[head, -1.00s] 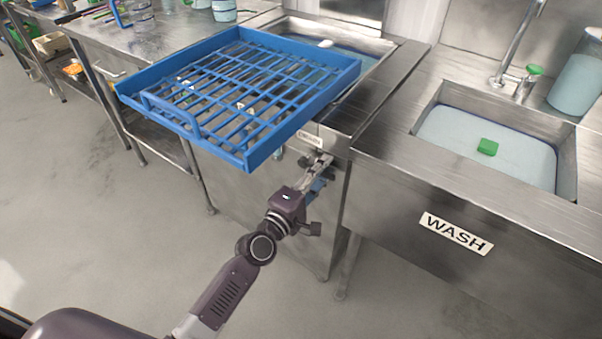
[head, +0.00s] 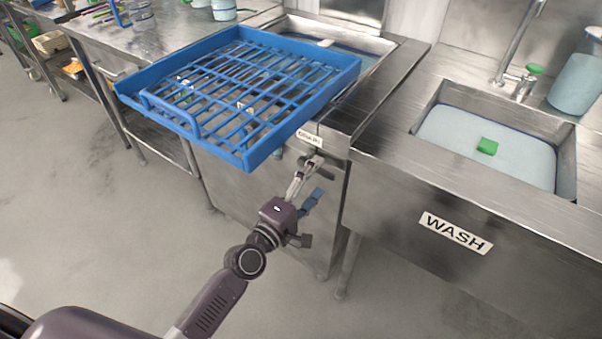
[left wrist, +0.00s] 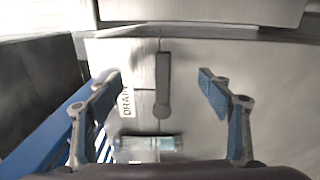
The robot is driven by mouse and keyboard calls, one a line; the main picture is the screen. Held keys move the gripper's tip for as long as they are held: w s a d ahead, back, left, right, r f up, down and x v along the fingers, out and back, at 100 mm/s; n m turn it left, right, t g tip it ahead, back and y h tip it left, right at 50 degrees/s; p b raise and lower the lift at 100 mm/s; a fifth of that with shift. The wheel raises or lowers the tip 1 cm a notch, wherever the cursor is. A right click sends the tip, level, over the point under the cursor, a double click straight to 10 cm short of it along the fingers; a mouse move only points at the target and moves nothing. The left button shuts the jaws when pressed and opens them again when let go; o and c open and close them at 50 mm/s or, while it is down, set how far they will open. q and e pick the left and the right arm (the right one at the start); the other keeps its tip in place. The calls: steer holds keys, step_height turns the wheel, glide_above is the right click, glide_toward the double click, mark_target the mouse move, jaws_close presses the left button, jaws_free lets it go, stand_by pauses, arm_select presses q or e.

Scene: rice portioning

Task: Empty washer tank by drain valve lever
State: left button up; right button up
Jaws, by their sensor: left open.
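The drain lever (left wrist: 162,82) is a dark grey bar with a rounded end, on the steel front of the washer (head: 245,195). In the left wrist view it stands upright in the picture, beside a white DRAIN label (left wrist: 127,102). This label also shows in the head view (head: 309,138), where the lever is hard to make out behind my fingers. My left gripper (head: 316,178) is open in front of the panel. In the left wrist view its blue-padded fingers (left wrist: 162,92) stand on either side of the lever, apart from it. My right gripper is not in view.
A blue rack (head: 250,160) lies over the washer top and overhangs its front, above my left arm. Behind it the tank (head: 375,46) shows bluish water. At right, the WASH sink (head: 568,165) holds water and a green block (head: 487,147). The floor in front is clear.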

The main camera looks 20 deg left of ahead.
mark_target(322, 172)
arm_select(q)
steer(key=v, duration=0.4)
steer(key=shift+s+a, duration=0.1)
steer(key=shift+s, duration=0.2)
steer(key=shift+x, duration=4)
